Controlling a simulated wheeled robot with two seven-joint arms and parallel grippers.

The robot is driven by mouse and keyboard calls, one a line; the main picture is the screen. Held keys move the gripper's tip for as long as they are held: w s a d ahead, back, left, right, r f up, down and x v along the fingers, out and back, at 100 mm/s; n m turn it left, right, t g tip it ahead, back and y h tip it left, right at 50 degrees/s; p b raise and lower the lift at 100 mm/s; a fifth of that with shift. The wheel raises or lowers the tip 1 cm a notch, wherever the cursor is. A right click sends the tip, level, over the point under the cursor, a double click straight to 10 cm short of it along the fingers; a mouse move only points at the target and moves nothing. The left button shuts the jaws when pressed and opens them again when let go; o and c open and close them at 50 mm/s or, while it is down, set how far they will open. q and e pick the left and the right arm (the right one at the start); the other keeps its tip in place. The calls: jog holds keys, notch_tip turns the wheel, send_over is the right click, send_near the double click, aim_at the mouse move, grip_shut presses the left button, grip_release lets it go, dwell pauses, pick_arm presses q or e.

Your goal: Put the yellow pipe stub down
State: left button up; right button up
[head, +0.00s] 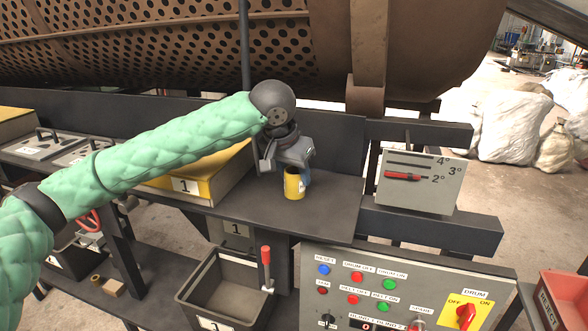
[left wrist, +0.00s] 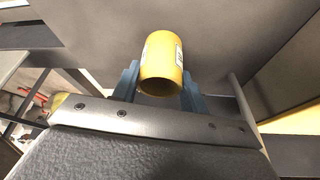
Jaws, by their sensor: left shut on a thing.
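The yellow pipe stub (head: 293,187) is a short hollow cylinder, upright at the dark grey shelf (head: 332,211) in the head view. I cannot tell whether its lower end touches the shelf. My left gripper (head: 304,178) reaches in from the left and is shut on the stub. In the left wrist view the stub (left wrist: 161,66) sits between the two blue fingers of the left gripper (left wrist: 160,85), its open end facing the camera and a white label on its side. My right gripper is in neither view.
A yellow bin marked 1 (head: 183,187) stands left of the gripper. An angle-scale plate (head: 420,180) with a red pointer is to the right. Below are a button panel (head: 400,285) and an open dark bin (head: 190,294). The shelf right of the stub is clear.

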pick_arm(q)
jog(key=shift+f, duration=0.1)
jog(key=o, duration=1)
jog(key=shift+c, duration=0.2)
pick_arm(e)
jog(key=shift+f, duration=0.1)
pick_arm(q)
jog(key=shift+r, duration=0.25)
jog(key=b+v, duration=0.3)
jog(key=v, duration=0.8)
jog(key=shift+s+r, duration=0.25)
jog(key=shift+r, duration=0.05)
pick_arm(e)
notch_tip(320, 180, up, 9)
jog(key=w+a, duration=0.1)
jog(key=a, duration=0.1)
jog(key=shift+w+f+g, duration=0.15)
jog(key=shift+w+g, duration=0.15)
pick_arm(q)
jog(key=shift+a+f, duration=0.1)
jog(key=shift+a, duration=0.05)
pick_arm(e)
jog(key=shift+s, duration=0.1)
